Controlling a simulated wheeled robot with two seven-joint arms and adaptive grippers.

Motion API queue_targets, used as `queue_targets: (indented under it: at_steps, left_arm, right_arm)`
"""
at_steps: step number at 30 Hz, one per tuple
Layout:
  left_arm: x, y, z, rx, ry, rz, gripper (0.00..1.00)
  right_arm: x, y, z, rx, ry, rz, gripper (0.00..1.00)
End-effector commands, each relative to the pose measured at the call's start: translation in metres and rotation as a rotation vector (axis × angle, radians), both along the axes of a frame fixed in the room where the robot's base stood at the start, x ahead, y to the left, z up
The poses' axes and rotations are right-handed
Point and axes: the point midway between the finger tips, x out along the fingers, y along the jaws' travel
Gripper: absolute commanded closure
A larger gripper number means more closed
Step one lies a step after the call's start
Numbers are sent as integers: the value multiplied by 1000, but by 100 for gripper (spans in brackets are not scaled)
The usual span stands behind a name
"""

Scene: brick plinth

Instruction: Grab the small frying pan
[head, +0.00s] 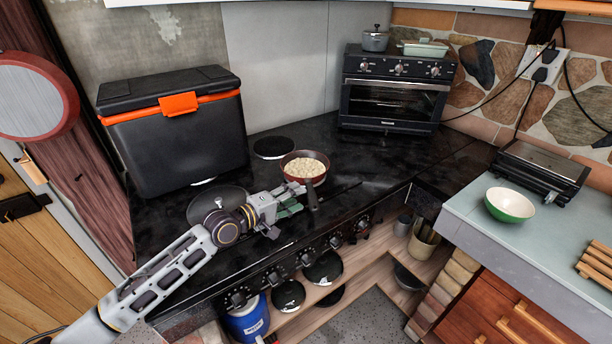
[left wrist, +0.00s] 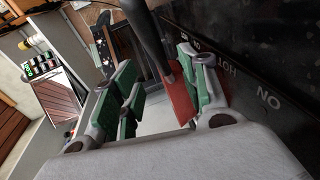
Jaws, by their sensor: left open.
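The small frying pan (head: 306,180) is reddish brown, holds pale food, and sits on the black cooktop with its dark handle (head: 312,196) pointing toward me. My left gripper (head: 292,203) is open beside the handle, at its left in the head view. In the left wrist view a dark bar, which looks like the handle (left wrist: 148,38), comes down from the top. A red piece at its end (left wrist: 180,102) lies close to the right finger, between the spread fingers of the gripper (left wrist: 155,88). I cannot tell whether they touch. My right gripper is out of view.
A large dark pan (head: 208,196) lies left of the gripper. A black cooler (head: 180,150) stands behind it. A toaster oven (head: 395,100) is at the back. A green bowl (head: 510,205) sits on the right counter. Stove knobs (head: 305,259) line the front edge.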

Motion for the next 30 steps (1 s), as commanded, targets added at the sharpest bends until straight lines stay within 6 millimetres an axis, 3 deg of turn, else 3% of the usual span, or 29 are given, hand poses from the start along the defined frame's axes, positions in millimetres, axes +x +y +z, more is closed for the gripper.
queue_targets:
  at_steps: [9, 20, 30]
  left_arm:
    - [11, -12, -3, 1, 0, 0, 56]
    - [11, -13, -3, 1, -1, 0, 56]
    - [25, -33, -6, 0, -1, -1, 56]
  right_arm:
    - [-2, -14, 1, -14, 2, 4, 60]
    - [-2, -2, 0, -3, 3, 0, 60]
    - [-3, 4, 1, 5, 1, -1, 60]
